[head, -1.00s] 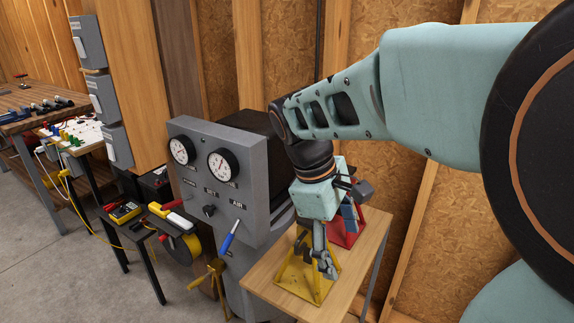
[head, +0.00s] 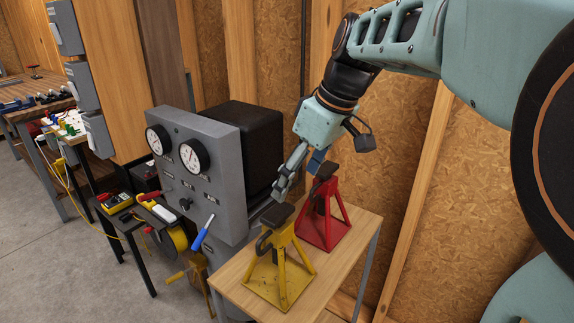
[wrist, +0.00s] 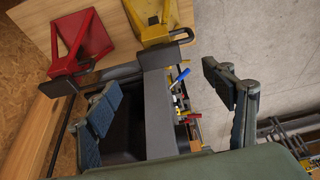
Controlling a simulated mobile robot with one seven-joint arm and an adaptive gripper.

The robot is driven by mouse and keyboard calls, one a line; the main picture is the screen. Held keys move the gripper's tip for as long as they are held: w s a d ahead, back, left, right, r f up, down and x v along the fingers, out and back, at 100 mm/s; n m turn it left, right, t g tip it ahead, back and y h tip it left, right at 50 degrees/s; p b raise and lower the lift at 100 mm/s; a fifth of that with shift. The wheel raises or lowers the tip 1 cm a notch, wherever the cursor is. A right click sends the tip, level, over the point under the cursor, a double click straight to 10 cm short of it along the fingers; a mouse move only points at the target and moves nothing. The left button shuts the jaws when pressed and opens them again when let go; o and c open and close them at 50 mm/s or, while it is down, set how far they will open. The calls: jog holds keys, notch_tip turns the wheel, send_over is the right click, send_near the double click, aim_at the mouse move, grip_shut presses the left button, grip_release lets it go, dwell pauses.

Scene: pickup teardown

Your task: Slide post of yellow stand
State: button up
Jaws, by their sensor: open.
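The yellow stand (head: 280,262) stands upright on the small wooden table, with a dark saddle on top of its post and a dark curved handle at its side. In the wrist view, part of the yellow stand (wrist: 155,25) shows at the top, beyond the fingers. My gripper (head: 290,178) is above and behind the yellow stand, apart from it. In the wrist view, my gripper (wrist: 170,110) has its two padded fingers spread wide with nothing held between them. How far the post is raised is hard to tell.
A red stand (head: 323,215) stands just behind the yellow one on the wooden table (head: 235,283). A grey gauge panel (head: 215,165) with a black box is close on the left. A blue-handled tool (head: 203,232) juts from the panel. The OSB wall (head: 400,170) is behind.

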aim_at(279, 212)
jog(key=x, duration=0.5)
jog(key=b+x, duration=0.1)
jog(key=x, duration=0.4)
jog(key=shift+w+a+f, duration=0.15)
jog(key=shift+w+a, duration=0.1)
jog(key=shift+w, duration=0.05)
jog(key=c, duration=1.7)
notch_tip(279, 212, up, 10)
jog(key=p, duration=0.5)
jog(key=shift+f+p, duration=0.2)
jog(key=shift+p, duration=0.15)
jog(key=shift+w, duration=0.2)
